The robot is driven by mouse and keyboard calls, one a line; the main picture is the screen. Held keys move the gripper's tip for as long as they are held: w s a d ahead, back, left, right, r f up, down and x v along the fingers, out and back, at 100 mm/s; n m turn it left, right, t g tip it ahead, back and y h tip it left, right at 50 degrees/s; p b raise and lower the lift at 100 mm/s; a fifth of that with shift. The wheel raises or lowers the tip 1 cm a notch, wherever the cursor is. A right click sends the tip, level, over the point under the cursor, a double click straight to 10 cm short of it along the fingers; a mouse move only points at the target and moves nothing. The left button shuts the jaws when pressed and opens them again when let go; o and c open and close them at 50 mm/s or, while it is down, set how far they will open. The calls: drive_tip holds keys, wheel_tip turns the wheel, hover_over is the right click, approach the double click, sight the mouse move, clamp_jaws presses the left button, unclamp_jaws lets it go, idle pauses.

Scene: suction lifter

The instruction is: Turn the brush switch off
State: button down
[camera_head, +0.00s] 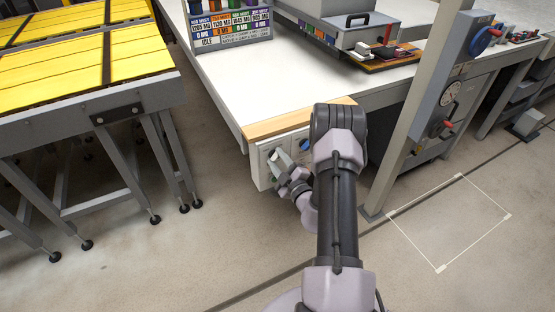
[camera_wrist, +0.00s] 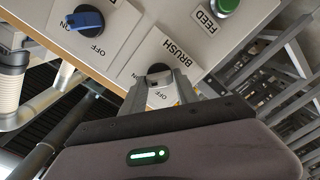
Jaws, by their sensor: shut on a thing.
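The brush switch (camera_wrist: 158,69) sits on a pale panel under the BRUSH label in the wrist view. Only a dark part of its knob shows, between my fingers. My gripper (camera_wrist: 162,88) is at the switch with its fingers closed on the knob, one on each side. ON and OFF labels show beside it; the knob's exact angle is mostly hidden. In the head view my gripper (camera_head: 279,172) is at the control panel (camera_head: 264,166) on the bench end, and the switch is hidden there.
A blue knob (camera_wrist: 85,20) with ON and OFF labels and a green FEED button (camera_wrist: 227,5) flank the brush switch. The white bench (camera_head: 230,85) is above the panel. A yellow-topped table (camera_head: 120,70) stands left, a grey post (camera_head: 415,120) right.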

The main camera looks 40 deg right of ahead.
drive_tip(key=n, duration=0.4)
drive_tip(key=shift+f+p, duration=0.1)
drive_tip(key=shift+p, duration=0.2)
drive_tip(key=n, duration=0.8)
drive_tip(key=shift+f+n, duration=0.1)
drive_tip(key=shift+n, duration=0.2)
drive_tip(key=shift+n+b, duration=0.4)
drive_tip(key=shift+n, duration=1.4)
drive_tip(key=c, duration=1)
unclamp_jaws()
drive_tip(key=shift+o, duration=0.2)
